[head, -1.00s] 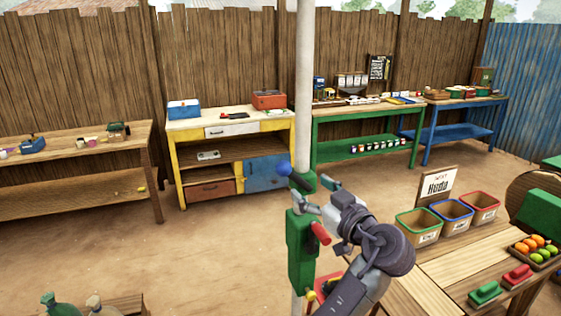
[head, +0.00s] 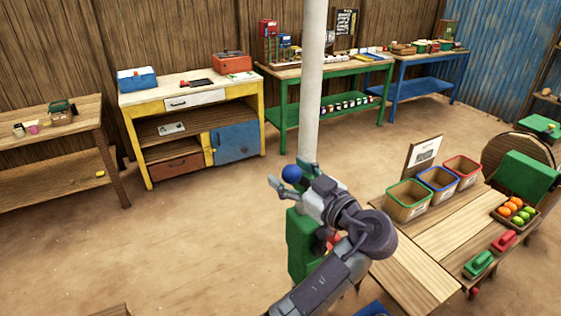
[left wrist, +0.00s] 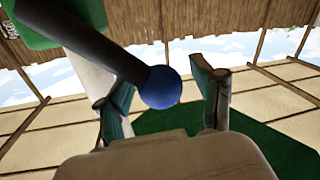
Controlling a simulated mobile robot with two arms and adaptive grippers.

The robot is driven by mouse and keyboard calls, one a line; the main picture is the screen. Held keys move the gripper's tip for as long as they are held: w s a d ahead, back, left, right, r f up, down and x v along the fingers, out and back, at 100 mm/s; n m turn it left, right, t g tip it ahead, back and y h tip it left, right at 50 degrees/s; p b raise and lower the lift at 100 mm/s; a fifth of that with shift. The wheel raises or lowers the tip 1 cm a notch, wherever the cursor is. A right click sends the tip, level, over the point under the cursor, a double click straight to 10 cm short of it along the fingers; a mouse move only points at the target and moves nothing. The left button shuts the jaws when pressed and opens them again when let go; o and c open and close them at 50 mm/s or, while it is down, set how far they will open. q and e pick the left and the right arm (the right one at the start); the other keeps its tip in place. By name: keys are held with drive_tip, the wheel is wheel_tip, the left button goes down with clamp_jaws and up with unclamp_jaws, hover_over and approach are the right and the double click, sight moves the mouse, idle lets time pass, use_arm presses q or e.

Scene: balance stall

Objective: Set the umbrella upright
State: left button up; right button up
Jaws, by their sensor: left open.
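The umbrella's white pole (head: 312,90) stands near the middle of the head view, with a green housing (head: 301,245) around its lower part. A blue ball knob (head: 291,173) is beside the pole, above the housing. In the left wrist view the ball (left wrist: 160,88) tips a dark rod (left wrist: 95,45). My left gripper (head: 287,178) is open, with its fingers on either side of the ball in the left wrist view; contact is not clear. A red part (head: 333,241) on the housing is partly hidden by my left arm. The canopy is out of the head view. My right gripper is not in view.
A wooden table (head: 415,275) on the right holds bins (head: 408,203), a sign (head: 422,153), a fruit tray (head: 516,212) and red and green items (head: 480,264). Workbenches (head: 190,95) line the fence. The sandy floor (head: 215,235) left of the pole is clear.

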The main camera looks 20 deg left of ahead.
use_arm(q)
drive_tip(key=shift+s+d+r, duration=0.1)
drive_tip(key=shift+d, duration=0.1)
drive_tip(key=shift+s, duration=0.1)
clamp_jaws()
